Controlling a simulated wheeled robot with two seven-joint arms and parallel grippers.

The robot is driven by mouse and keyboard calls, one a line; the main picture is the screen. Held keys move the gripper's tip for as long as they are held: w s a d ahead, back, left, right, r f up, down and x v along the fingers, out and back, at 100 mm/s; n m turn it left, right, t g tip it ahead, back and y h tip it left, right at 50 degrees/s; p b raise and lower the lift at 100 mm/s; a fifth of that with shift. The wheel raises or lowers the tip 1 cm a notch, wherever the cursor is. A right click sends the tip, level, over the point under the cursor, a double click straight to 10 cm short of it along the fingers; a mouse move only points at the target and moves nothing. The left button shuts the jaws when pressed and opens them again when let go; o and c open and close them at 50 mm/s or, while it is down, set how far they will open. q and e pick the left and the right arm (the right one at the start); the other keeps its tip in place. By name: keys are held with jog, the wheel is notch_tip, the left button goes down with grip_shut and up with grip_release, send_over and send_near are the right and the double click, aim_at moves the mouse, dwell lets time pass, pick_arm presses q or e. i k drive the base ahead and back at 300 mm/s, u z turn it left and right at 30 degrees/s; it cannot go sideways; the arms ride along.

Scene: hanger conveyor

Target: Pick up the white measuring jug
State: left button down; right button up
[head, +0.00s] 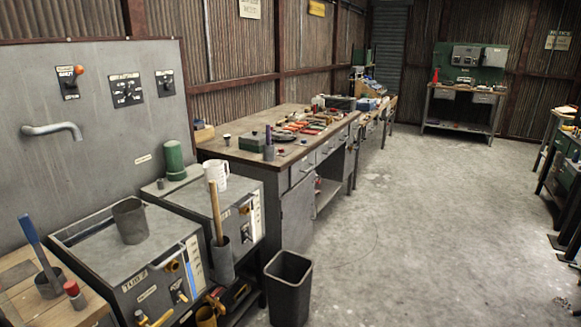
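The white measuring jug (215,170) stands upright on top of the rear grey metal cabinet (178,192) at the left, close to that cabinet's far right corner. Markings show on its side. A wooden handle (215,213) rises from a holder just in front of it and overlaps its lower part in the head view. A green cylinder (174,158) stands to the left of the jug. Neither of my grippers shows in the head view.
A grey cylinder (130,221) stands on the nearer tank (100,250). A wall tap (52,130) juts out above it. A black bin (289,285) stands on the floor. A long workbench (240,153) with tools lies behind. The concrete floor (420,220) at centre right is clear.

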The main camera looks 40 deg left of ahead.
aim_at(213, 169)
jog(key=u, duration=0.35)
jog(key=i, duration=1.75)
jog(key=u, duration=1)
